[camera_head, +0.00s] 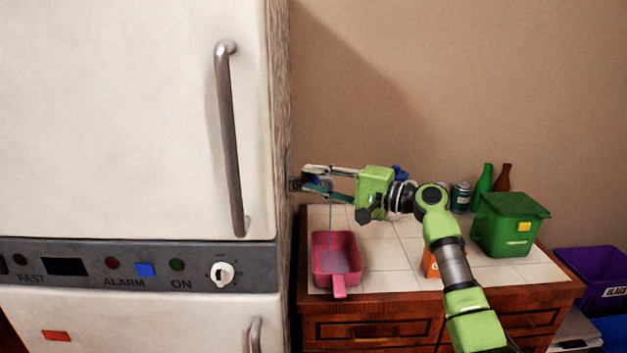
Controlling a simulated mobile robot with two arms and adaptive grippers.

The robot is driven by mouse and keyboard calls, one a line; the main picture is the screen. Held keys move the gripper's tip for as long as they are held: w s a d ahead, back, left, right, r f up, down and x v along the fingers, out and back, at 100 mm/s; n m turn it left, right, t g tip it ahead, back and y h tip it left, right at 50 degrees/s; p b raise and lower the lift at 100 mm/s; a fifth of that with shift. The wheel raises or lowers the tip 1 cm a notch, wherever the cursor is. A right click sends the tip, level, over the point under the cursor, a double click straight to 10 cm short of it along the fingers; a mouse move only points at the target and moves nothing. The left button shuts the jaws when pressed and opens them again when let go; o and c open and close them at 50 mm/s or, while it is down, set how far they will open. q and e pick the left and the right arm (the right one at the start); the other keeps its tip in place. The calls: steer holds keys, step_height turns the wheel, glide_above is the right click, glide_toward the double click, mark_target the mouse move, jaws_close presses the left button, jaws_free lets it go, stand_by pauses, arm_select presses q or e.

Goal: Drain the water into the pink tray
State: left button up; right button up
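The pink tray (318,262) stands on the tiled top of the wooden cabinet, close beside the fridge, its handle toward me. A thin bluish stream of water (331,222) falls from the height of my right gripper down into the tray, where a pale blue patch shows. My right gripper (304,178) is above the tray's far end, pointing left at the fridge's side. Its two fingers are apart, with small dark parts at their tips; I cannot tell whether they grip something there. The water's outlet is hidden or too small to make out. My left gripper is not in view.
The large white fridge (120,120) fills the left side. On the tiled top (398,255) stand a green bin (505,228), an orange box (430,263) partly behind my arm, a can (461,197) and bottles (485,181). A purple crate (590,275) stands at right.

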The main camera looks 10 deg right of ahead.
steer(key=v, duration=1.1)
steer(key=shift+s+d, duration=0.15)
steer(key=shift+d, duration=0.05)
stand_by(6.7)
